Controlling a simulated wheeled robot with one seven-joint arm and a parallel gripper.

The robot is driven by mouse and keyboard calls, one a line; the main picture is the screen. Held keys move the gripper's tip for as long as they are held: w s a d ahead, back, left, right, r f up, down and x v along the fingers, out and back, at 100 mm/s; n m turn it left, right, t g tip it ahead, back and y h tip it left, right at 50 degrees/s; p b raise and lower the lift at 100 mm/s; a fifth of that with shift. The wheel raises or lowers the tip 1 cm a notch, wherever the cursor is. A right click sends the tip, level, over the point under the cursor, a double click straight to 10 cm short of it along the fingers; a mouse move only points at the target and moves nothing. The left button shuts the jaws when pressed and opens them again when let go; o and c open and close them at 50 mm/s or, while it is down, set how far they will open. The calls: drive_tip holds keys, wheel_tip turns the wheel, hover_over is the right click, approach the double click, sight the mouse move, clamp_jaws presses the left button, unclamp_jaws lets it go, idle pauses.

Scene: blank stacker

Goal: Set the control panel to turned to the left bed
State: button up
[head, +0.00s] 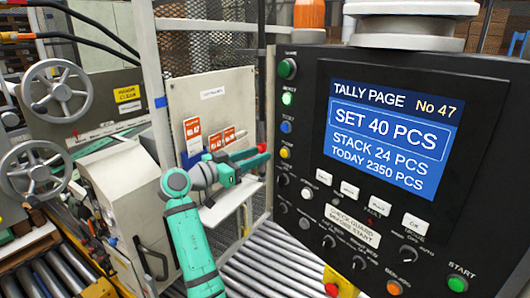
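The control panel (312,110) is a black console filling the right side of the head view. Its blue screen (388,135) reads "TALLY PAGE No 47", "SET 40 PCS", "STACK 24 PCS", "TODAY 2350 PCS". My gripper (255,158), on a teal and grey arm, points right, close to the panel's left edge in the picture. I cannot tell its opening or any contact.
A column of coloured buttons runs down the panel's left side. A green START button (457,284), an orange button (394,287) and a red mushroom button (335,285) are low. A white board with cards (212,100) stands behind my gripper. Handwheels (57,91) are left; rollers (270,265) lie below.

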drive_tip(key=shift+v, duration=1.65)
